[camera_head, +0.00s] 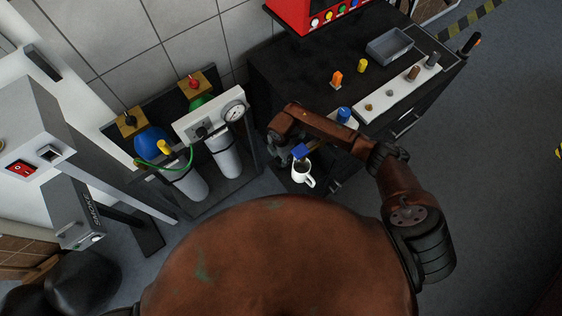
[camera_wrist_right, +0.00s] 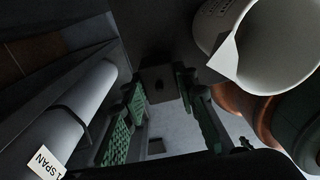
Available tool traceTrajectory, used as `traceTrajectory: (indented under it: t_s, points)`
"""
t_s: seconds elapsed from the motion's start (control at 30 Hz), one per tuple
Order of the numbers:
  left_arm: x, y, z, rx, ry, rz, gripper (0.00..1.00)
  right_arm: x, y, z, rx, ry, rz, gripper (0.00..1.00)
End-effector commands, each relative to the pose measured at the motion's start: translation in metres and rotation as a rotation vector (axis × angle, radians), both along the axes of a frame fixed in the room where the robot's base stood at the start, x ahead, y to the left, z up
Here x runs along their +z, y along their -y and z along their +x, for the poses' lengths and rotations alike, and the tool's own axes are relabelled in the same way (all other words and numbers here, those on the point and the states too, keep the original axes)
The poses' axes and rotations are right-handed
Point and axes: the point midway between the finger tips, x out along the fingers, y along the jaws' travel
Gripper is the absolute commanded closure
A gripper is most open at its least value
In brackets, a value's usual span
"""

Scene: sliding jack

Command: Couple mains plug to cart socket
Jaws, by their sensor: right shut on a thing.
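My right gripper (camera_head: 288,152) is low beside the dark cart (camera_head: 285,75), close to a white mug (camera_head: 304,176). In the right wrist view its green-padded fingers (camera_wrist_right: 160,112) are spread around a dark boxy piece (camera_wrist_right: 158,82) with a small hole; I take this to be the held thing, but cannot tell for sure that it is the mains plug. A small blue block (camera_head: 300,152) shows beside the gripper; its link to the held piece is unclear. The mug (camera_wrist_right: 270,45) is close on the right in the wrist view. I cannot make out the cart socket. My left gripper is out of view.
Grey cylinders (camera_head: 222,155) with a pressure gauge (camera_head: 233,112) and green hose (camera_head: 183,164) stand to the left. One labelled cylinder (camera_wrist_right: 75,115) is close in the wrist view. The cart carries a grey tray (camera_head: 390,46), coloured pieces and a red box (camera_head: 305,12).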

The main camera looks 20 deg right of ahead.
Motion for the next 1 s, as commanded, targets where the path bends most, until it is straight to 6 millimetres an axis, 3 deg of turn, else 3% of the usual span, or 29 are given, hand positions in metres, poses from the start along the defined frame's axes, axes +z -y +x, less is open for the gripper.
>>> traceTrajectory:
  t_s: [0.17,0.37,1.0]
  points:
    - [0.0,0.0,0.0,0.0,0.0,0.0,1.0,0.0,0.0,0.0,0.0,0.0,0.0,0.98]
    - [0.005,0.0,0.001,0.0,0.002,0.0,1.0,0.006,0.0,0.0,0.0,0.001,0.0,0.98]
    - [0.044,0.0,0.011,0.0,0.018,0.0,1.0,0.051,0.0,0.0,0.0,0.001,-0.001,0.98]
